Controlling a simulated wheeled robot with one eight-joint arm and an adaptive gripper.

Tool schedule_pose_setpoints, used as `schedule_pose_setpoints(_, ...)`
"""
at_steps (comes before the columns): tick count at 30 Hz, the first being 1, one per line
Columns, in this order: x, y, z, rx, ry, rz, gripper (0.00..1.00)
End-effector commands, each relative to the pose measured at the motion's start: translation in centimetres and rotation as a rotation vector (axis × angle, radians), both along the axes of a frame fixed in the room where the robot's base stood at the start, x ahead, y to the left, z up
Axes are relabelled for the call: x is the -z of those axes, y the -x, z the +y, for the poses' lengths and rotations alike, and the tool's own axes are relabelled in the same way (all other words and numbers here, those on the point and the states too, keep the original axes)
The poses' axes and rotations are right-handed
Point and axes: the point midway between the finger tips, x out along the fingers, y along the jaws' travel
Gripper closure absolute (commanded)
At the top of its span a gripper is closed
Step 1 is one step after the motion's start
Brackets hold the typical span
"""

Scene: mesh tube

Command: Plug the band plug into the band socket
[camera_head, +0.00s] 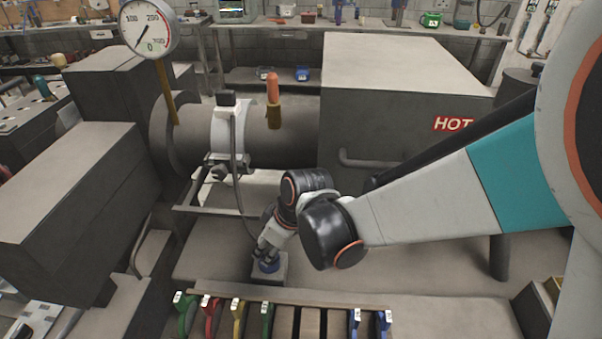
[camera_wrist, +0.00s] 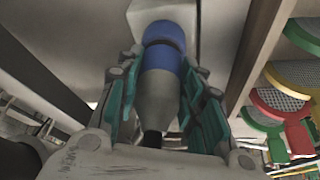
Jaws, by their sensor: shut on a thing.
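The band plug (camera_wrist: 157,88), a grey body with a blue collar, sits between the teal fingers of my gripper (camera_wrist: 158,82), which is shut on it. The band socket (camera_wrist: 163,30) is a blue ring on a pale grey block; it also shows in the head view (camera_head: 269,266). The plug is in line with the socket, with only a thin dark seam between their blue parts. I cannot tell how deep the plug is in. In the head view my gripper (camera_head: 267,250) points down at the block from above. A dark cable (camera_head: 238,180) runs from the band (camera_head: 228,130) towards my gripper.
A rack (camera_head: 330,296) with red, yellow, green and blue mesh-disc handles stands close in front of the socket block. A grey tube (camera_head: 285,140), a dial gauge (camera_head: 149,27) and a box marked HOT (camera_head: 400,95) are behind. Grey bench surface lies free to the right.

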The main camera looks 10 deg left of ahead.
Motion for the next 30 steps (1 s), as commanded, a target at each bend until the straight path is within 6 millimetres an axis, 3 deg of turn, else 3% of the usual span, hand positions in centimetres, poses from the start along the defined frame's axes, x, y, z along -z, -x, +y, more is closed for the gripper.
schedule_pose_setpoints(20,1.2,0.0,0.0,0.0,0.0,0.0,0.86)
schedule_pose_setpoints(21,1.2,0.0,0.0,0.0,0.0,0.0,0.58)
schedule_pose_setpoints(23,1.1,0.0,0.0,0.0,0.0,0.0,0.45)
schedule_pose_setpoints(30,1.1,0.0,0.0,0.0,0.0,0.0,0.42)
